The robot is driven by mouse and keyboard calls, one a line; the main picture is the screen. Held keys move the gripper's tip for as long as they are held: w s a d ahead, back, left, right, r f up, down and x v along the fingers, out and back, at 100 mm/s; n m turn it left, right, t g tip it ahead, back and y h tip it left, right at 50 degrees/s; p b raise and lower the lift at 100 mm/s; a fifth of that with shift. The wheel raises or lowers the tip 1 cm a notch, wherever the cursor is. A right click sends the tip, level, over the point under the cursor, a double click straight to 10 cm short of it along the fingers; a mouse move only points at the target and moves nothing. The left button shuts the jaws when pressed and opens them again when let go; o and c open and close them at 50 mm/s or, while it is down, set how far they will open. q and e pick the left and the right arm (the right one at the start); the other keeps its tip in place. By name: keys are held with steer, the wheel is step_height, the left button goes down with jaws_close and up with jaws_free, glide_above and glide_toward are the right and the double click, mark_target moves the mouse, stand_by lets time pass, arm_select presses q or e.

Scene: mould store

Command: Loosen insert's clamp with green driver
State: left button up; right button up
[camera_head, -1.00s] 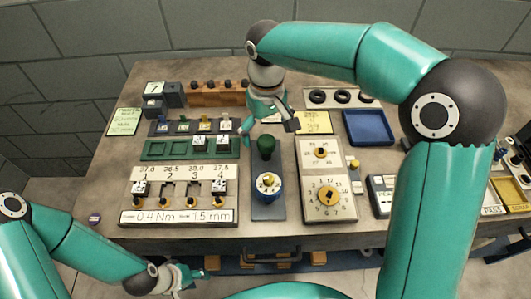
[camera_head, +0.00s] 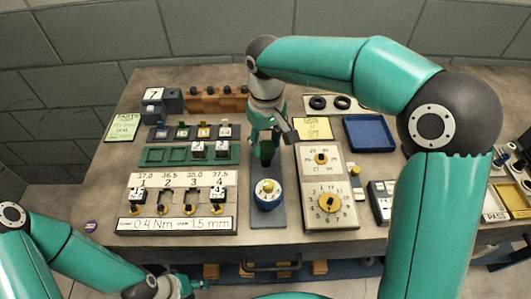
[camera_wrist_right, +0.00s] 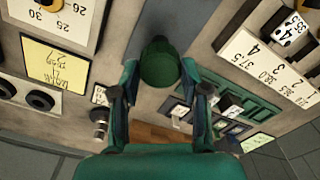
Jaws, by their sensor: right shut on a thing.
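My right gripper (camera_head: 271,138) is shut on the driver's handle from behind. The right wrist view shows the driver's round green top (camera_wrist_right: 160,66) between the fingers (camera_wrist_right: 160,95). The clamp block (camera_head: 180,177) has stations 1 to 4. Black-and-white inserts sit at station 1 (camera_head: 137,195) and station 4 (camera_head: 217,195); 2 and 3 look empty. My left gripper (camera_head: 178,285) is low at the bench front, its fingers unclear.
Behind the block are a green tray (camera_head: 160,156) with two blocks and a dark rack with small blocks (camera_head: 204,132). A beige dial panel (camera_head: 345,216) stands right of the driver. A blue tray (camera_head: 370,133) lies further right.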

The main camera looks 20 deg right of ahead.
mark_target(266, 145)
steer(key=shift+c, duration=0.8)
steer(key=shift+r, duration=0.1)
steer(key=shift+r+p, duration=1.6)
steer(key=shift+r, duration=0.1)
